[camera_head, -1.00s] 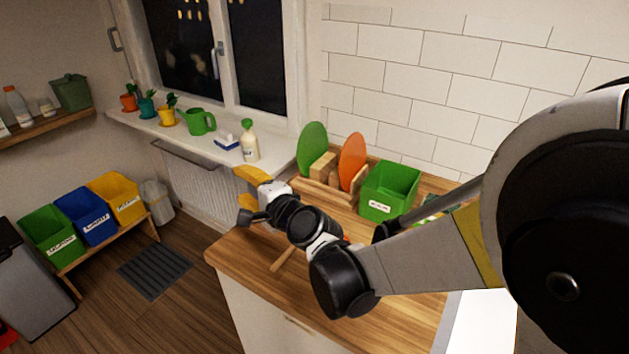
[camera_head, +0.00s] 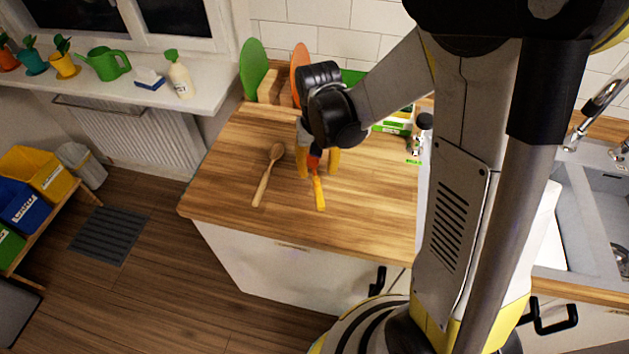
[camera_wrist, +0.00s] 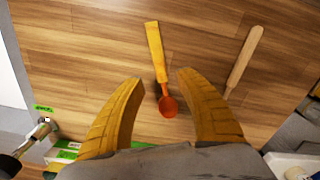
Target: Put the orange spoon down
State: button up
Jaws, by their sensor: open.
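The orange spoon (camera_head: 319,193) lies on the wooden countertop (camera_head: 225,165), its yellow-orange handle toward the front edge. In the wrist view its handle (camera_wrist: 155,50) points away from me and its red-orange bowl (camera_wrist: 168,107) is nearer. My gripper (camera_head: 318,172) points down over the spoon, partly hiding the bowl in the head view. Its two yellow fingers (camera_wrist: 160,80) are open, one on each side of the spoon, with visible gaps in the wrist view.
A wooden spoon (camera_head: 265,182) lies to the left in the head view and to the right in the wrist view (camera_wrist: 243,58). Green (camera_head: 252,66) and orange (camera_head: 299,68) boards stand at the back. A sink (camera_head: 605,205) is at the right. The counter's front left is clear.

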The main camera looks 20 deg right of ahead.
aim_at(317, 181)
jog(key=f, duration=0.1)
jog(key=f+b, duration=0.1)
jog(key=f, duration=0.1)
jog(key=f+b, duration=0.1)
jog(key=f, duration=0.1)
jog(key=shift+w+f, duration=0.25)
jog(key=shift+r, duration=0.1)
jog(key=shift+c, duration=0.2)
grip_shut()
